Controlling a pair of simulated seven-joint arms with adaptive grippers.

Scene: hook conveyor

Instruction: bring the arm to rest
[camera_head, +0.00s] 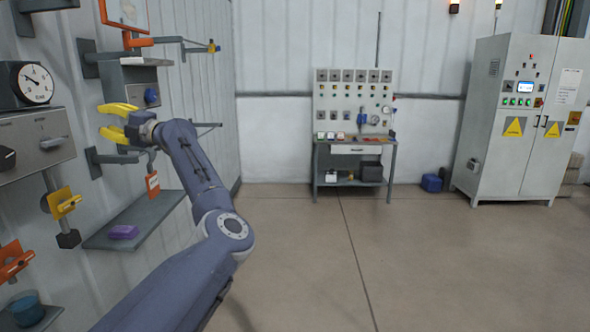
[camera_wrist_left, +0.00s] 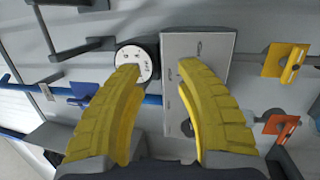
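My left gripper (camera_head: 112,121) has yellow fingers and is raised in front of the wall on the left in the head view. In the left wrist view, its two fingers (camera_wrist_left: 158,80) stand apart with nothing between them. It is open and empty. Behind the fingers, in the left wrist view, are a round dial gauge (camera_wrist_left: 138,60) and a grey box (camera_wrist_left: 198,47). My left arm reaches in from the bottom of the head view. My right gripper is not in either view.
Wall hooks (camera_head: 108,157) stick out close around the left gripper. A shelf (camera_head: 165,212) below it holds a purple block (camera_head: 123,232). A workbench (camera_head: 353,150) and a control cabinet (camera_head: 520,115) stand at the back. The floor (camera_head: 420,260) to the right is clear.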

